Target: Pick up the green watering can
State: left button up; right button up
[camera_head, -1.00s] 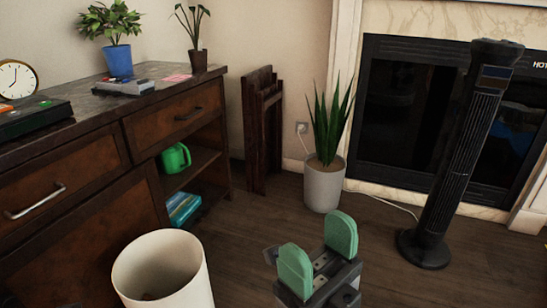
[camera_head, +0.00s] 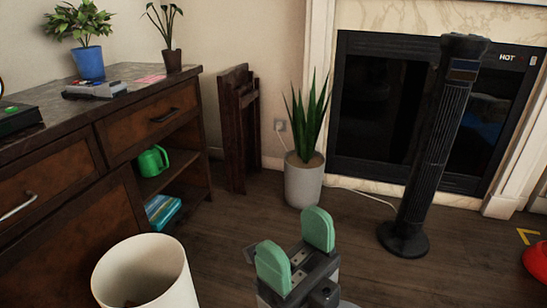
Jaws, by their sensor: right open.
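The green watering can (camera_head: 153,161) stands on the upper open shelf of the dark wooden cabinet (camera_head: 122,184), left of centre. Part of it is hidden by the cabinet's frame. My right gripper (camera_head: 296,243) is at the lower middle, its two green-padded fingers apart with nothing between them. It is well to the right of the can and nearer to me, with open floor between. My left gripper is not in view.
A white bin (camera_head: 145,275) stands in front of the cabinet. Blue-green books (camera_head: 162,211) lie on the lower shelf. A potted plant (camera_head: 304,181), folded wooden chair (camera_head: 238,130) and black tower fan (camera_head: 435,150) stand behind.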

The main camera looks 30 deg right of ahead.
aim_at(149, 163)
jog(key=u, duration=0.35)
jog(key=i+l+u, duration=0.3)
jog(key=l+u, duration=0.3)
jog(key=i+l+u, duration=0.1)
jog(key=l+u, duration=0.15)
jog(key=l, duration=0.3)
jog(key=i+l, duration=0.15)
jog(key=l, duration=0.3)
jog(key=i+l+u, duration=0.1)
jog(key=l, duration=0.3)
jog(key=i+l, duration=0.2)
jog(key=l, duration=0.25)
jog(key=i+l, duration=0.15)
jog(key=l, duration=0.3)
jog(key=i+l+u, duration=0.1)
jog(key=l, duration=0.35)
jog(key=i+l, duration=0.2)
jog(key=l, duration=0.25)
jog(key=i+l+u, duration=0.1)
jog(key=l, duration=0.3)
